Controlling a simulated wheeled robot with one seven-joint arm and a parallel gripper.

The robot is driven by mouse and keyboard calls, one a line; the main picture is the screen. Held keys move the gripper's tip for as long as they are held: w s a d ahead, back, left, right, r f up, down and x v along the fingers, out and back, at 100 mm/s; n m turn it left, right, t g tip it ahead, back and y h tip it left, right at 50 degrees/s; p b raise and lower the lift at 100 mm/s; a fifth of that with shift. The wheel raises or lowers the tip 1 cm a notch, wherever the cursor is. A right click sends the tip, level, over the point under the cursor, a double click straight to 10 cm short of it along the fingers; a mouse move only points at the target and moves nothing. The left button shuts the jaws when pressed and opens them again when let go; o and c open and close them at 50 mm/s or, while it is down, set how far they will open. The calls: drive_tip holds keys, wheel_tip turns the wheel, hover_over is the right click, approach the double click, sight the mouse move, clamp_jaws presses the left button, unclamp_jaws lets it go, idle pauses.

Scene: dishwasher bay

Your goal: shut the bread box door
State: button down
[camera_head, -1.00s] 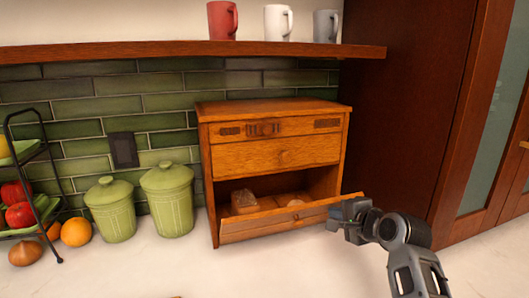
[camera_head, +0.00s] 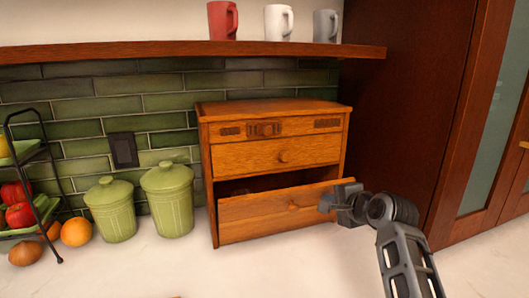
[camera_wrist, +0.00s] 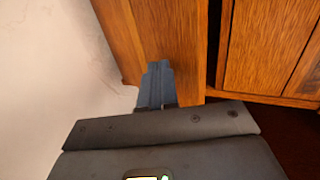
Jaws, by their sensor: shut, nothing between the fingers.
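The wooden bread box (camera_head: 275,155) stands on the counter against the tiled wall. Its lower door (camera_head: 262,222) is tilted partly outward, with a dark gap along its top edge. A round knob (camera_head: 293,206) sits on the door. My gripper (camera_head: 326,202) is shut and empty, at the right part of the door's outer face. In the wrist view the shut fingers (camera_wrist: 155,85) overlap the door's wood (camera_wrist: 165,40); I cannot tell for sure whether they touch it. The contents of the box are mostly hidden.
Two green canisters (camera_head: 167,200) stand left of the box, and a fruit rack (camera_head: 35,190) is farther left. A shelf with mugs (camera_head: 277,22) hangs above. A tall dark cabinet (camera_head: 410,110) is on the right. The counter in front is clear.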

sight(327, 190)
drive_tip(key=shift+w+a+r, duration=0.2)
drive_tip(key=shift+w, duration=0.3)
drive_tip(key=shift+w+a+r, duration=0.15)
drive_tip(key=shift+w, duration=0.4)
drive_tip(key=shift+w+a+r, duration=0.2)
drive_tip(key=shift+w, duration=0.3)
drive_tip(key=shift+w+a+r+b, duration=0.1)
drive_tip(key=shift+w+a+b, duration=0.2)
drive_tip(key=shift+w+b, duration=0.45)
drive_tip(key=shift+w+a+r+b, duration=0.1)
drive_tip(key=shift+w+a+b, duration=0.2)
drive_tip(key=shift+w, duration=0.7)
drive_tip(key=shift+r, duration=0.15)
drive_tip(key=shift+r, duration=0.1)
drive_tip(key=s+p, duration=0.2)
drive_tip(key=shift+d+r+p, duration=0.15)
drive_tip(key=shift+d+p, duration=0.15)
drive_tip(key=shift+d, duration=0.05)
drive_tip(key=shift+s+d+f, duration=0.1)
drive_tip(key=shift+s+f, duration=0.1)
drive_tip(key=shift+s, duration=0.05)
drive_tip(key=shift+s+d+r, duration=0.1)
drive_tip(key=shift+s+d, duration=0.1)
drive_tip(key=shift+s, duration=0.45)
drive_tip(key=shift+s+d+r, duration=0.1)
drive_tip(key=shift+s+d, duration=0.15)
drive_tip(key=shift+s, duration=0.4)
drive_tip(key=shift+s+d+r, duration=0.1)
drive_tip(key=shift+s+d, duration=0.1)
drive_tip(key=shift+s, duration=0.45)
